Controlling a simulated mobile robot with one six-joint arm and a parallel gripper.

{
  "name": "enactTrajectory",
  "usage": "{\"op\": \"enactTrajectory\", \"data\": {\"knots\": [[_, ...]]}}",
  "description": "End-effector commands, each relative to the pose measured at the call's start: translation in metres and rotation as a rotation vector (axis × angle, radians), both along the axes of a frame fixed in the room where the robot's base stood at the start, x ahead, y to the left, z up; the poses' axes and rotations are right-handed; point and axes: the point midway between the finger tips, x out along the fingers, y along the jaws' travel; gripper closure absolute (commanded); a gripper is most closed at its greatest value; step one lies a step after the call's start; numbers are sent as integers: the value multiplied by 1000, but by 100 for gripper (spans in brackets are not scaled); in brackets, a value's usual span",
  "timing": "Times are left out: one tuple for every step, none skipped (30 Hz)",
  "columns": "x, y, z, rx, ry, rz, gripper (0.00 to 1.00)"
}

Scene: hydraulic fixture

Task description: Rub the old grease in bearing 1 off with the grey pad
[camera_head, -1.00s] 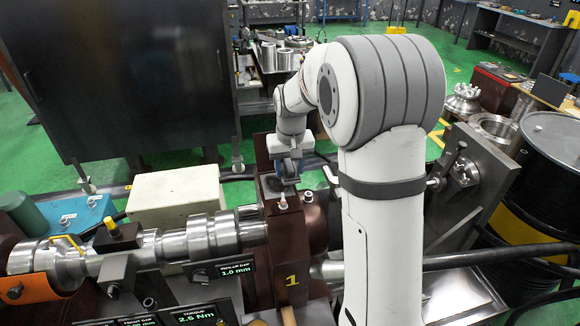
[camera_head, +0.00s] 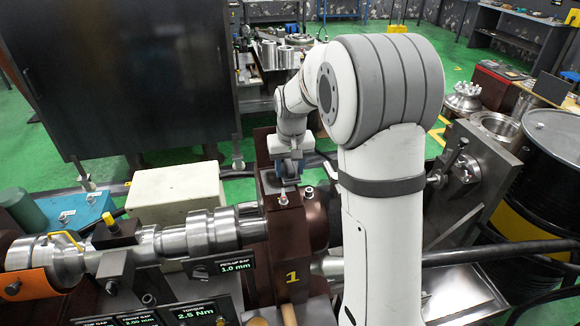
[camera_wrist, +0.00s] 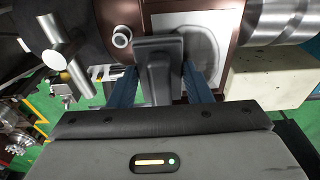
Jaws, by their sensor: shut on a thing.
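The brown bearing block marked 1 (camera_head: 290,250) stands at the right end of the steel shaft. In the wrist view its pale square face (camera_wrist: 228,28) carries a grey, rounded smear (camera_wrist: 208,45). My gripper (camera_head: 288,178) is above the block top. In the wrist view my gripper (camera_wrist: 160,88) has its blue fingers shut on the dark grey pad's handle (camera_wrist: 156,75). The pad's wide head (camera_wrist: 158,45) lies over the left part of the pale face. I cannot tell whether it touches. Its underside is hidden.
A bolt (camera_wrist: 122,36) stands beside the pale face, with a metal T-shaped handle (camera_wrist: 65,55) further left. The steel shaft (camera_head: 195,238) runs left from the block. A cream box (camera_head: 175,190) stands behind it, and a black drum (camera_head: 550,170) is at right.

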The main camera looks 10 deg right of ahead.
Motion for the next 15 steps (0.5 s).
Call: {"op": "enactTrajectory", "data": {"knots": [[0,0,-2,0,0,-1,81],[0,0,-2,0,0,-1,81],[0,-1,-3,0,0,-1,81],[0,-1,-4,0,0,-1,81],[0,-1,-4,0,0,-1,81],[0,-1,-5,0,0,-1,81],[0,0,-4,0,0,-1,81],[0,0,-4,0,0,-1,81],[0,1,-4,0,0,-1,81],[0,1,-4,0,0,-1,81],[0,3,-4,0,0,0,81],[0,5,-3,0,0,1,81],[0,7,-3,0,0,1,81],[0,9,-3,0,0,2,81],[0,13,-3,0,0,2,81]]}}
